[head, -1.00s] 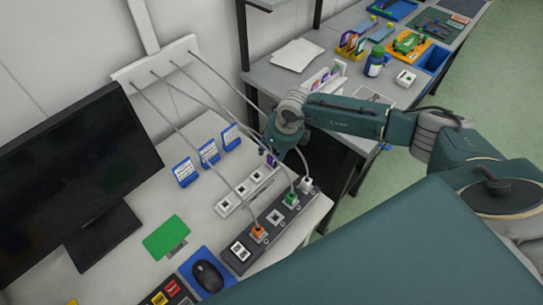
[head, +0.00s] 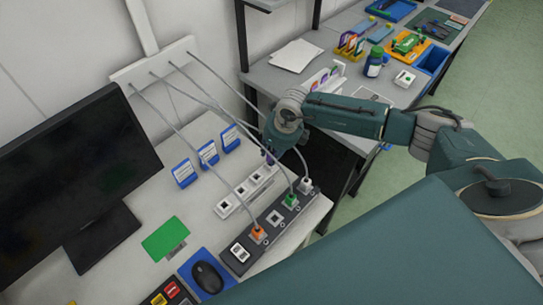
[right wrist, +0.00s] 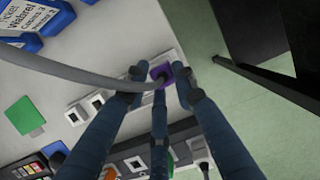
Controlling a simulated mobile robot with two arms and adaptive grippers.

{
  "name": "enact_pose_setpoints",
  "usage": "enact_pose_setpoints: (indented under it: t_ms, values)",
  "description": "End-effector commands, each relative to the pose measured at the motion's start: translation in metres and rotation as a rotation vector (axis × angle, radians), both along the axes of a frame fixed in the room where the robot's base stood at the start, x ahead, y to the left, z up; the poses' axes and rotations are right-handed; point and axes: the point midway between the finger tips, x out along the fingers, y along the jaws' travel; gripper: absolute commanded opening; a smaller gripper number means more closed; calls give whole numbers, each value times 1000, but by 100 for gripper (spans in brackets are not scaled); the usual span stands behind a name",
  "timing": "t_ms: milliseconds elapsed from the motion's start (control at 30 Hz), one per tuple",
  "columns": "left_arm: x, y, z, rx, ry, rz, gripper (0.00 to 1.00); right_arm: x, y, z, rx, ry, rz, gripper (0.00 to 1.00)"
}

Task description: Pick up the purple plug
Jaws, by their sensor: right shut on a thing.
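The purple plug (head: 268,158) is at the far end of the white socket strip (head: 237,201), mostly hidden by my right gripper (head: 276,150) in the head view. In the right wrist view the purple plug (right wrist: 161,75) sits between the blue-grey fingers of my right gripper (right wrist: 164,82), with a grey cable running from it to the upper left. The right gripper is shut on the plug. Whether the plug is still seated in the strip, I cannot tell. My left gripper is not in view.
A dark socket strip (head: 238,258) with an orange plug (head: 258,233), a green plug (head: 290,200) and a white plug (head: 306,185) lies alongside. Cables hang from a wall panel (head: 150,62). Blue label holders (head: 208,153) and a monitor (head: 75,165) stand to the left.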

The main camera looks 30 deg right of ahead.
Motion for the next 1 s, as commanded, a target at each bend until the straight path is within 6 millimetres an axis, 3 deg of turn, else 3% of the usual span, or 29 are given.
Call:
enact_pose_setpoints:
  t_ms: [167, 600, 800, 1000]
  values:
    - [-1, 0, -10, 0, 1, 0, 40, 2, 0, 29, 0, -7, 0, 5]
    - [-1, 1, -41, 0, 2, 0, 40, 1, 0, 149, 1, -6, 1, 5]
    - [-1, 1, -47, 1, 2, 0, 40, 1, 1, 180, 0, -4, 1, 5]
    - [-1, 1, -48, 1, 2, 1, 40, 0, 1, 190, 1, 0, 1, 5]
